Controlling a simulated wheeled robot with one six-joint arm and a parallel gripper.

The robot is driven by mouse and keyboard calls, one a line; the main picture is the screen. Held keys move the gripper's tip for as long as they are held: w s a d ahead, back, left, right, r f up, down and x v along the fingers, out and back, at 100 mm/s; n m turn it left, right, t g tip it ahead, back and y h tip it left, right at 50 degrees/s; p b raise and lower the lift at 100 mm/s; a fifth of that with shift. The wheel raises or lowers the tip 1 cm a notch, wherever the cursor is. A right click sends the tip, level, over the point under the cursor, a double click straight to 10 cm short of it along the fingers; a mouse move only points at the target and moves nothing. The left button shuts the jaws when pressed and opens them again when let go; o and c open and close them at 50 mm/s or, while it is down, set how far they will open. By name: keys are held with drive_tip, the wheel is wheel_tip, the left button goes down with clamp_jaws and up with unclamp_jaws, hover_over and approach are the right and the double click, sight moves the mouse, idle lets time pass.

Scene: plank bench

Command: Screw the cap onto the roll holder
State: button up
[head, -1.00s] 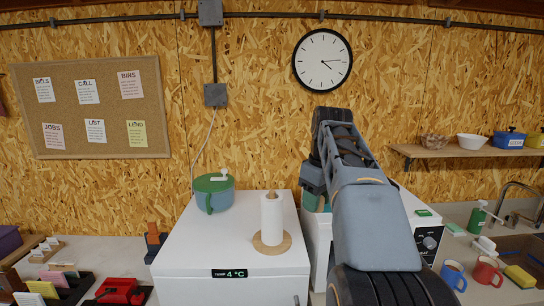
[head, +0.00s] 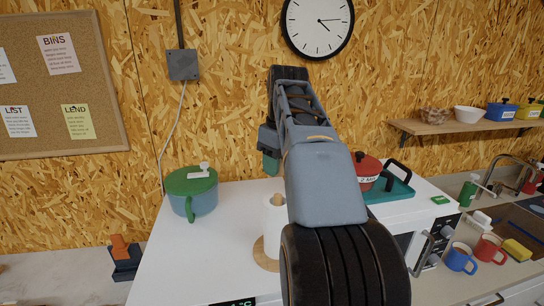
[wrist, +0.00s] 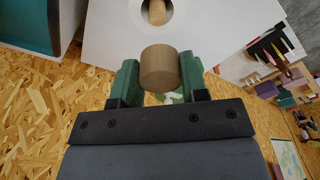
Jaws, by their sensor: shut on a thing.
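My gripper (wrist: 157,80) has its two green fingers shut on a brown wooden cap (wrist: 159,68) in the wrist view. The roll holder's wooden post (wrist: 157,12) shows beyond the cap, apart from it, near the top edge. In the head view the roll holder stands upright on the white fridge top, with a white paper roll (head: 273,228) around its post (head: 278,199) and a round wooden base (head: 259,252). My gripper (head: 270,163) is above and just left of the post there. The cap cannot be made out in the head view, and my arm covers the roll's right side.
A blue pot with a green lid (head: 192,192) stands left of the roll on the fridge top (head: 180,255). A red pot (head: 368,172) and a teal tray (head: 398,186) sit right, behind my arm. Mugs (head: 460,258) and a sink are farther right. Open fridge top lies between pot and roll.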

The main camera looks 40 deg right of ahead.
sight(279, 196)
drive_tip(key=shift+s+d+f+b, duration=0.15)
drive_tip(key=shift+f+b, duration=0.15)
drive_tip(key=shift+f, duration=0.35)
drive_tip(key=shift+s+a+f+b, duration=0.1)
drive_tip(key=shift+f+b, duration=0.15)
drive_tip(key=shift+f, duration=0.35)
drive_tip(key=shift+w+f+b, duration=0.1)
drive_tip(key=shift+f+b, duration=0.7)
drive_tip(key=shift+f, duration=0.4)
drive_tip(key=shift+s+d+f, duration=0.1)
drive_tip(key=shift+s+f, duration=0.1)
drive_tip(key=shift+f, duration=0.2)
idle(0.6)
drive_tip(key=shift+m, duration=1.4)
drive_tip(key=shift+m+h+p, duration=0.4)
drive_tip(key=shift+m, duration=1.1)
